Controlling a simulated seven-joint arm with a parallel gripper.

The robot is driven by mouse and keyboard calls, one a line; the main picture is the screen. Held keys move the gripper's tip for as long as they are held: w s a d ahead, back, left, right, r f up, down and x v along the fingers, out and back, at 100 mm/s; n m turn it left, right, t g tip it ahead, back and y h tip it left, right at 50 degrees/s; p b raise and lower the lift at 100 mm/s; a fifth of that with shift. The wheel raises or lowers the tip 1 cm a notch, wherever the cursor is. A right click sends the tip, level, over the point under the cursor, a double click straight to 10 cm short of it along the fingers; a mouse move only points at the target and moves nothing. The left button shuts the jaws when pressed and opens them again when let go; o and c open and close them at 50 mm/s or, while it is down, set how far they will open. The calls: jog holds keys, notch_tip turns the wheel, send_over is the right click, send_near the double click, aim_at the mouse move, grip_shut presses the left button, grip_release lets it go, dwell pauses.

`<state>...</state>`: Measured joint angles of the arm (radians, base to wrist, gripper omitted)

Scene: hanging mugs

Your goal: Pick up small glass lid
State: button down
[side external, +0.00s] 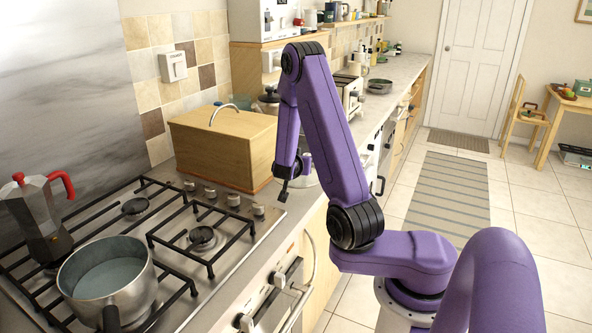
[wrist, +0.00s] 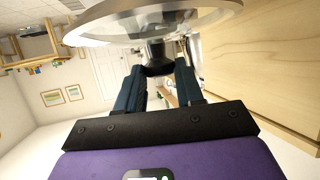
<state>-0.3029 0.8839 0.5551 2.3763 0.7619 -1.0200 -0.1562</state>
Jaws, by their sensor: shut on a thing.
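The small glass lid (wrist: 150,20) fills the top of the wrist view, with a clear disc, a pale metal rim and a dark knob (wrist: 156,52). My gripper (wrist: 158,72) is shut on that knob, one dark finger on each side. The upper part of the lid is cut off by the frame edge. In the side external view, my gripper end is beside the front right of the wooden box, above the counter edge.
The wooden box (side external: 222,150) stands left of my gripper. A gas stove (side external: 178,215) holds a steel saucepan (side external: 108,275) and a red-handled moka pot (side external: 40,215). A pot with a dark lid (side external: 268,100) stands behind the box.

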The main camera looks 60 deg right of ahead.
jog(key=s+a+r, duration=0.7)
jog(key=s+r, duration=0.1)
jog(key=s, duration=0.2)
jog(key=shift+s+r, duration=0.2)
dwell(0.4)
